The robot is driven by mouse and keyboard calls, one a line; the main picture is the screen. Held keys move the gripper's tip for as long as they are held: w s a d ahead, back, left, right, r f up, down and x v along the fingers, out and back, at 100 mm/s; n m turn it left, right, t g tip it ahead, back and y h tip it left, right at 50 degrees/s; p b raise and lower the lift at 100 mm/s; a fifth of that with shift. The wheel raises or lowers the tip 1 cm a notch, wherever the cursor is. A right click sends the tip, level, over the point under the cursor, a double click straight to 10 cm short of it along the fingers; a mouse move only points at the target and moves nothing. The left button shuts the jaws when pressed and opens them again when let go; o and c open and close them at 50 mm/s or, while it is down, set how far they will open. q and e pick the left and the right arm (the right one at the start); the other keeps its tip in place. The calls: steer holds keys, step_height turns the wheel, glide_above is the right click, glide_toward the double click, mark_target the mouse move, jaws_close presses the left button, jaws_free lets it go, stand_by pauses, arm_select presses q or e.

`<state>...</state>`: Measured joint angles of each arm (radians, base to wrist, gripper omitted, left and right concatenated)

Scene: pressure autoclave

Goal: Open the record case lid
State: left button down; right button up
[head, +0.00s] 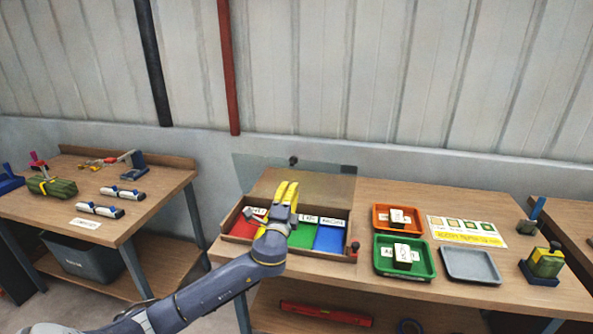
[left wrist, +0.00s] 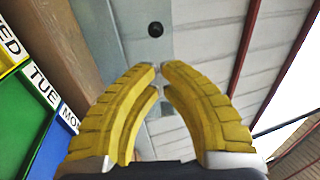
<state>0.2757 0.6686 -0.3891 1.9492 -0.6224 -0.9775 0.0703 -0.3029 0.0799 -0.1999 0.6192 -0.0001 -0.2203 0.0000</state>
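The record case (head: 344,258) is a wooden box on the middle table, with red, green and blue sections and white labels inside. Its clear lid (head: 330,183) stands raised at the back of the case, with a dark round knob (head: 293,161) near its top edge. In the left wrist view the knob (left wrist: 155,29) shows beyond my fingertips, apart from them. My left gripper (head: 287,184) is over the case, in front of the lid. Its yellow fingers (left wrist: 160,68) are drawn together with nothing between them. My right gripper is in neither view.
Right of the case are an orange tray (head: 379,225), a green tray (head: 382,265), a grey tray (head: 470,265) and a printed card (head: 465,231). A side table (head: 150,212) is at left.

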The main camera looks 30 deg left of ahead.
mark_target(299, 165)
arm_select(q)
steer(key=x, duration=0.9)
steer(key=shift+w+a, duration=0.15)
steer(key=shift+x, duration=2.2)
